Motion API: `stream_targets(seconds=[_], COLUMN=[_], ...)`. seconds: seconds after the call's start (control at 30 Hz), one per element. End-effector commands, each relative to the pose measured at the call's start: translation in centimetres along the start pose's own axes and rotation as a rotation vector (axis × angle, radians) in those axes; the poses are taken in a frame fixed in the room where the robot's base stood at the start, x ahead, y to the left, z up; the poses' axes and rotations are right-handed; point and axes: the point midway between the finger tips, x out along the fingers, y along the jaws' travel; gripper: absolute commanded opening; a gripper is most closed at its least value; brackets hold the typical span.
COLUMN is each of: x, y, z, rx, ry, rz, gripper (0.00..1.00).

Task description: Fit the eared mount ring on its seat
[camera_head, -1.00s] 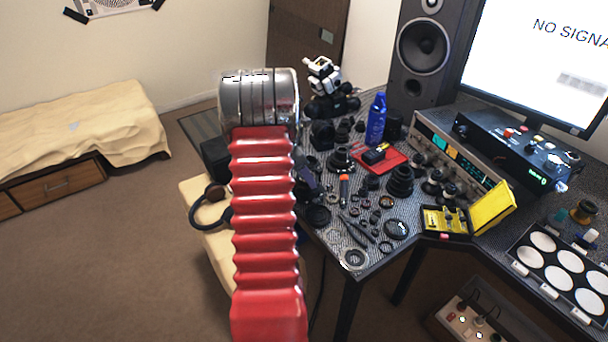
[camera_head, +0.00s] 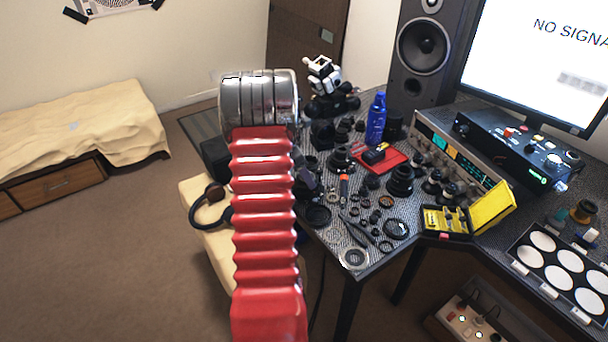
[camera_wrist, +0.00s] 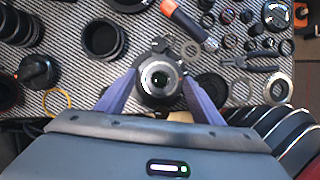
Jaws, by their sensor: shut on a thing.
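In the wrist view, the two purple fingers of my gripper (camera_wrist: 160,78) close on opposite sides of a round dark part with a pale metal ring (camera_wrist: 148,73) on top. Small dark projections stick out around it, so it looks like the eared mount ring, perhaps over a lens barrel. I cannot tell the ring and its seat apart, or whether they touch. In the head view, my gripper (camera_head: 310,184) is a small dark purple shape beside the table's left edge, mostly hidden by my red arm. The held part is not clear there.
The patterned table (camera_head: 372,262) is crowded with dark lens parts. A blue bottle (camera_head: 376,120) and a yellow case (camera_head: 446,220) stand farther away.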

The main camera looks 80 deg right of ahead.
Motion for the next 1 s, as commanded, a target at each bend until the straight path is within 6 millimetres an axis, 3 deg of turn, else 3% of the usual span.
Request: stream_targets(seconds=[0.3, 0.33, 0.63, 0.8, 1.0], x=[-0.02, -0.02, -0.02, -0.02, 0.00], y=[0.04, 0.04, 0.03, 0.03, 0.02], z=[-0.01, -0.01, -0.02, -0.02, -0.03], rx=[0.000, 0.000, 0.000, 0.000, 0.000], ry=[0.000, 0.000, 0.000, 0.000, 0.000], rz=[0.000, 0.000, 0.000, 0.000, 0.000], gripper=[0.38, 0.62, 0.83, 0.83, 0.95])
